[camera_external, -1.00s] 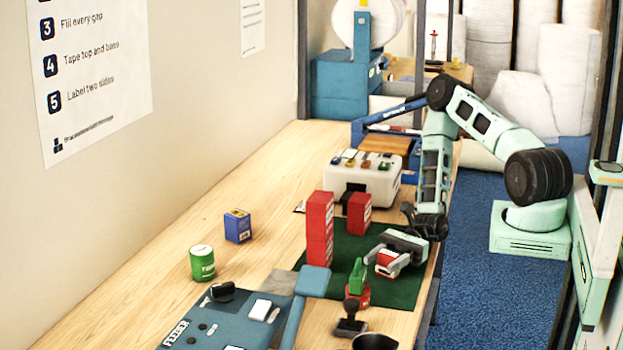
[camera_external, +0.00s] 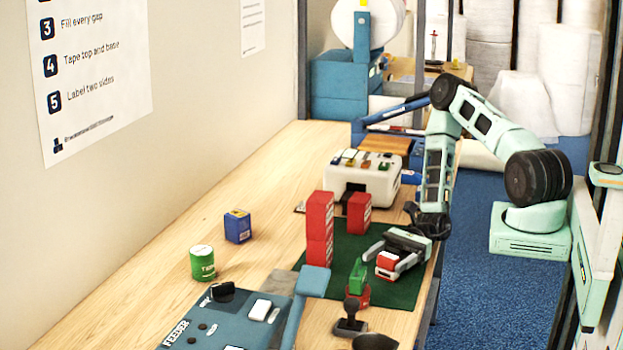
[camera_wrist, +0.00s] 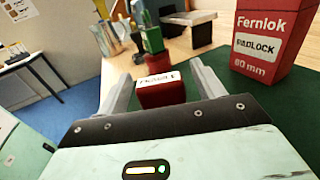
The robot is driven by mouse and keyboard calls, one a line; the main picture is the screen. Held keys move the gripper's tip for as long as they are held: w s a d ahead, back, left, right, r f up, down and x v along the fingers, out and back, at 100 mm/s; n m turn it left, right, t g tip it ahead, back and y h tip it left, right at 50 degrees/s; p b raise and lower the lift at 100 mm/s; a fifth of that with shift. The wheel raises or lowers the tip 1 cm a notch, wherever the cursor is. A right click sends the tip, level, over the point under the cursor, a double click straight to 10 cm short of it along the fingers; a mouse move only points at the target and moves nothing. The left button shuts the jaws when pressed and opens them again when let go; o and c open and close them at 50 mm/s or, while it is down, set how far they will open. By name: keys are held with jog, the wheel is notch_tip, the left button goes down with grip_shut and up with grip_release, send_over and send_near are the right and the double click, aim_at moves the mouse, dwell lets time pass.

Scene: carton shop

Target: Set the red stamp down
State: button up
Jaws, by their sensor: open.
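The red stamp, a small red block with a white label, (camera_external: 387,260) sits low at the green mat (camera_external: 405,294); contact beneath it is hidden. In the wrist view the red stamp (camera_wrist: 162,92) lies between my two fingers, with gaps at its sides. My gripper (camera_external: 376,264) is open around it, near the mat's right edge. In the wrist view my gripper (camera_wrist: 160,77) shows both fingers spread. The label's lettering is hard to read.
A green-handled piece with a red base (camera_external: 357,277) stands just in front. A black-handled stamp (camera_external: 350,318) is nearer the camera. Bare mat lies right of the green piece.

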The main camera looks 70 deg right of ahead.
jog(key=b+v, duration=0.2)
jog(key=v, duration=0.8)
jog(key=shift+s+d, duration=0.1)
jog(key=shift+d, duration=0.15)
